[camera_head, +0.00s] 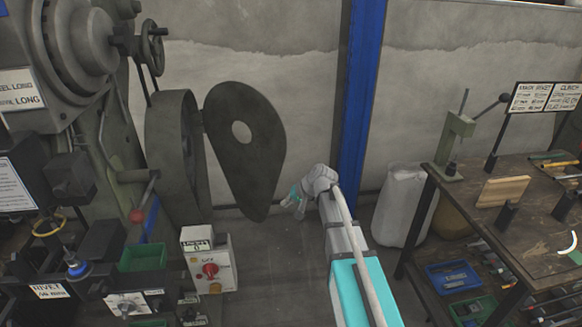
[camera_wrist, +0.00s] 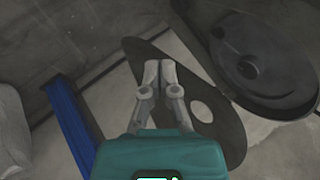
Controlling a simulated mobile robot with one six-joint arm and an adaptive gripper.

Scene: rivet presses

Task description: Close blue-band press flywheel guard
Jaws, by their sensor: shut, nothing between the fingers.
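The flywheel guard (camera_head: 258,165) is a dark teardrop-shaped plate with a round hole. It stands swung open to the right of the press's flywheel housing (camera_head: 168,150), joined near its left edge. In the wrist view, the guard (camera_wrist: 232,140) lies behind my fingers and the dark housing (camera_wrist: 270,60) is at upper right. My gripper (camera_head: 288,204) is low, just right of the guard's lower tip. In the wrist view, my gripper (camera_wrist: 159,68) has its fingers together and empty, overlapping the guard; contact cannot be told. A narrow blue strip (camera_head: 151,222) shows low on the press.
A blue post (camera_head: 362,110) stands against the grey wall behind my arm. A control box (camera_head: 209,262) with a red knob stands below the housing. A workbench (camera_head: 470,215) with tools is at right, and a whitish sack (camera_head: 402,205) is beside it.

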